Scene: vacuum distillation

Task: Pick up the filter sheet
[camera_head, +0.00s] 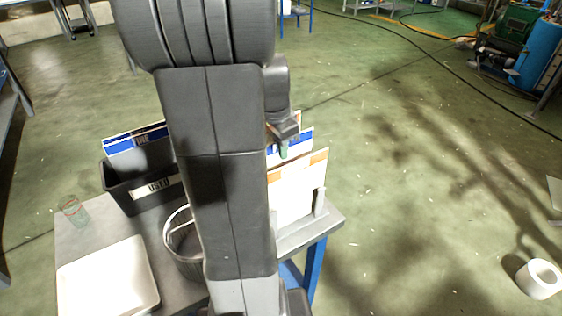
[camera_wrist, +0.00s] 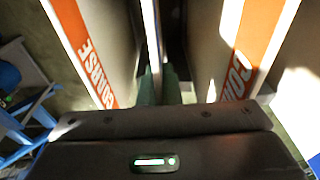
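Filter sheets stand upright in a rack on the small table. In the head view, a front sheet with an orange band (camera_head: 296,188) stands before a blue-banded sheet (camera_head: 304,143). My gripper (camera_head: 283,152) points down among them, its green fingertip by the blue-banded sheet. In the wrist view, the green fingertips (camera_wrist: 160,88) reach down around a thin sheet seen edge-on (camera_wrist: 152,35). Sheets with orange bands lettered COARSE stand to the left (camera_wrist: 88,50) and right (camera_wrist: 240,50). Whether the fingers touch the thin sheet is unclear.
A dark round basket (camera_head: 180,245), a white tray (camera_head: 105,280) and a clear glass (camera_head: 74,210) share the table. My arm hides the table's middle. A white roll (camera_head: 540,279) lies on the open floor at right.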

